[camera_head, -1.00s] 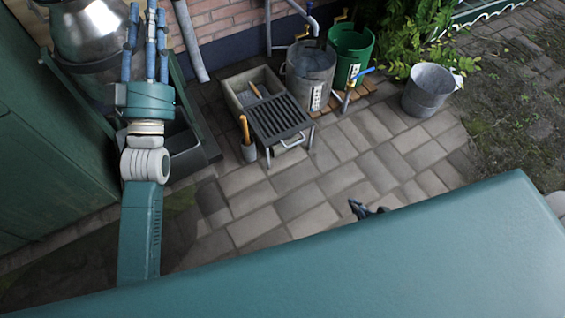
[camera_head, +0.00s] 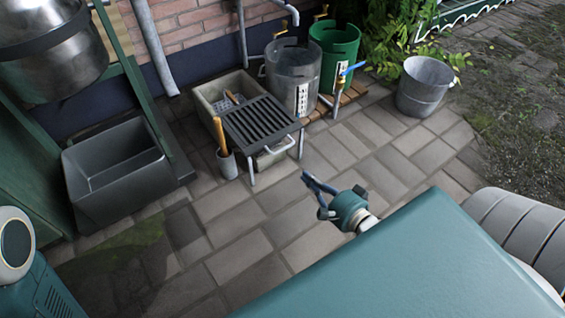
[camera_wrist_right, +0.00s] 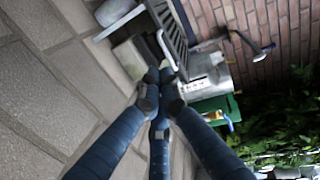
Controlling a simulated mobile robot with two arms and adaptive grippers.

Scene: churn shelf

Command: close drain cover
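The drain cover looks to be the dark slatted grate (camera_head: 262,122) with a pale bar handle (camera_head: 281,146) at its front edge. It lies nearly flat on thin legs, over the front part of a stone basin (camera_head: 207,92); the basin's back part is uncovered. My right gripper (camera_head: 312,193) is open and empty, in front of and to the right of the grate, apart from it. In the right wrist view the gripper's blue fingers (camera_wrist_right: 160,88) point toward the grate (camera_wrist_right: 168,35) and handle (camera_wrist_right: 165,45). My left gripper is out of view.
A cup with an orange-handled tool (camera_head: 227,163) stands at the grate's left leg. A dark trough (camera_head: 115,170) is further left. A metal tub (camera_head: 292,75), green bucket (camera_head: 333,55) and grey bucket (camera_head: 423,88) stand right. The paving (camera_head: 240,220) in front is clear.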

